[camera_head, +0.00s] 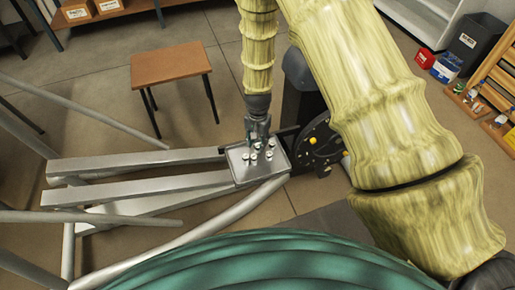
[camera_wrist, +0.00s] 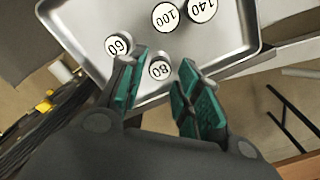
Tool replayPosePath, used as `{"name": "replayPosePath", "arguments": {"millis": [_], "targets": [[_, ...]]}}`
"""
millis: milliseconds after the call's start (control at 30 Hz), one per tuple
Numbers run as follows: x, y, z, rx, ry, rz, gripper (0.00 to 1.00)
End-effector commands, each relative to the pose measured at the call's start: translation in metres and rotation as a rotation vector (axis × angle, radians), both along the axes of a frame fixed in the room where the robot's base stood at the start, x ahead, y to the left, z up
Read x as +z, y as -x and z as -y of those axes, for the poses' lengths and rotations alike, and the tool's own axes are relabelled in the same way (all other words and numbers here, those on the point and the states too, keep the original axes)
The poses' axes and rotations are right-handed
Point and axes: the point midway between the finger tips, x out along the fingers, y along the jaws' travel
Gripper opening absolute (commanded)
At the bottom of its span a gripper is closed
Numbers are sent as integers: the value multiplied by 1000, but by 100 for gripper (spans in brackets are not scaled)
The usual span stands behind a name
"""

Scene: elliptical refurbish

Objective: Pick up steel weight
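Several small steel weights with white numbered tops stand on a shallow grey metal tray (camera_wrist: 85,62). In the wrist view I read the 60 weight (camera_wrist: 119,44), the 80 weight (camera_wrist: 160,68), the 100 weight (camera_wrist: 166,15) and the 140 weight (camera_wrist: 203,9). My gripper (camera_wrist: 162,62) is open, its green-padded fingers pointing at the tray's near edge. The 80 weight shows between the fingertips; contact cannot be told. The 60 weight is just beside the left finger. In the head view my gripper (camera_head: 259,130) hangs over the back of the tray (camera_head: 243,178).
The tray rests near the end of long grey metal beams (camera_head: 135,185). A dark round wheel (camera_head: 318,145) with yellow knobs is close at its right. A brown stool (camera_head: 171,65) stands behind. A dark bin (camera_head: 472,42) and wooden rack (camera_head: 492,90) are far right.

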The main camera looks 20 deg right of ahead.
Motion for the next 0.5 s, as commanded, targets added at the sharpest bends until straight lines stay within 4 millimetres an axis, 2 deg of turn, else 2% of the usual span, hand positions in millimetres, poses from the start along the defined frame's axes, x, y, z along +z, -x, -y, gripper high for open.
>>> {"name": "replayPosePath", "arguments": {"millis": [100, 200, 467, 500], "targets": [[-17, 2, -1, 1, -1, -2, 34], [-26, 2, -1, 1, -1, -1, 34], [-29, 1, -1, 1, -1, 1, 34], [-29, 1, -1, 1, -1, 1, 28]]}}
